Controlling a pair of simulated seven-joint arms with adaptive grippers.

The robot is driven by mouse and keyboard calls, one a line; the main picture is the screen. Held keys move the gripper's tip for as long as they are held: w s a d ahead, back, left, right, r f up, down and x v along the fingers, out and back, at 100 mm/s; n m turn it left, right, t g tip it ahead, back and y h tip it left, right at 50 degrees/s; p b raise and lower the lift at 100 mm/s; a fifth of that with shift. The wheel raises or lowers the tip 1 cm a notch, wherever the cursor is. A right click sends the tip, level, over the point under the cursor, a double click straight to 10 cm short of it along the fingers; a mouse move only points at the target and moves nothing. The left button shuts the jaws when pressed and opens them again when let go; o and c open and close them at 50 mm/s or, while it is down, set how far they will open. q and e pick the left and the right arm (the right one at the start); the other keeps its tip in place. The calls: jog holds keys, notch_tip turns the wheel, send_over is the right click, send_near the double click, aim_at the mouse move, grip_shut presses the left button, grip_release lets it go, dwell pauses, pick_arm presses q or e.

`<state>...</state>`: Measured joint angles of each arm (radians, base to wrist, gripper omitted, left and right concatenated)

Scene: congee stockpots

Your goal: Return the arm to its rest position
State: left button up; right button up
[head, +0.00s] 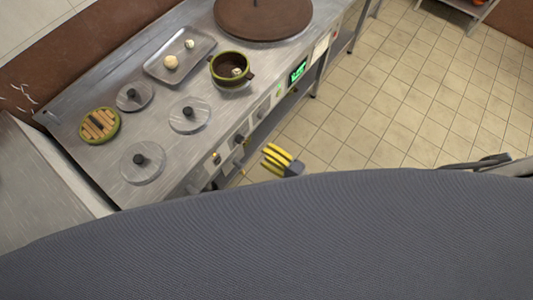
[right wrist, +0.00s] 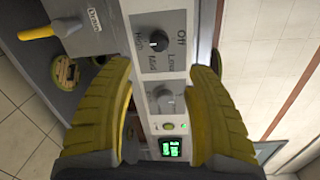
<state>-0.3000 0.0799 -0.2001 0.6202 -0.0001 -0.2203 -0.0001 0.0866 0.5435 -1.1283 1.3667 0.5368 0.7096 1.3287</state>
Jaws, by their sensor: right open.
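My right gripper (head: 270,157) is in front of the stove counter, past its front edge and over the tiled floor in the head view. Its yellow fingers are apart and nothing is between them. In the right wrist view the open fingers (right wrist: 162,68) frame a control panel (right wrist: 160,75) with knobs and a green display. My left gripper is not in view.
The metal counter (head: 75,160) holds several round lids, a tray (head: 180,55) with pale round food, a green-rimmed pot (head: 231,69), a bowl of brown sticks (head: 100,125) and a large brown lid (head: 262,15). Tiled floor (head: 420,90) lies open at the right.

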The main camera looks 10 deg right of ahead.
jog(key=s+d+f+n+g+h, duration=0.1)
jog(key=d+f+n+g+h, duration=0.15)
jog(key=d+f+n, duration=0.4)
jog(key=s+d+f+n+g+h, duration=0.1)
jog(key=s+d+f+n+h, duration=0.2)
jog(key=f, duration=0.7)
jog(key=d+f+n+g+h, duration=0.2)
jog(key=d+f+n+h, duration=0.1)
jog(key=d+f+n, duration=0.4)
jog(key=s+d+f+g+h, duration=0.2)
jog(key=s+f, duration=0.3)
jog(key=s, duration=0.4)
jog(key=s+d+f+g+h, duration=0.1)
jog(key=s+d+f+g, duration=0.15)
jog(key=s+f, duration=0.55)
jog(key=s+a, duration=0.2)
jog(key=s, duration=0.6)
jog(key=s+a+g, duration=0.1)
jog(key=s, duration=0.7)
jog(key=shift+s+a+m, duration=0.25)
jog(key=shift+a+m, duration=0.1)
jog(key=shift+m, duration=0.1)
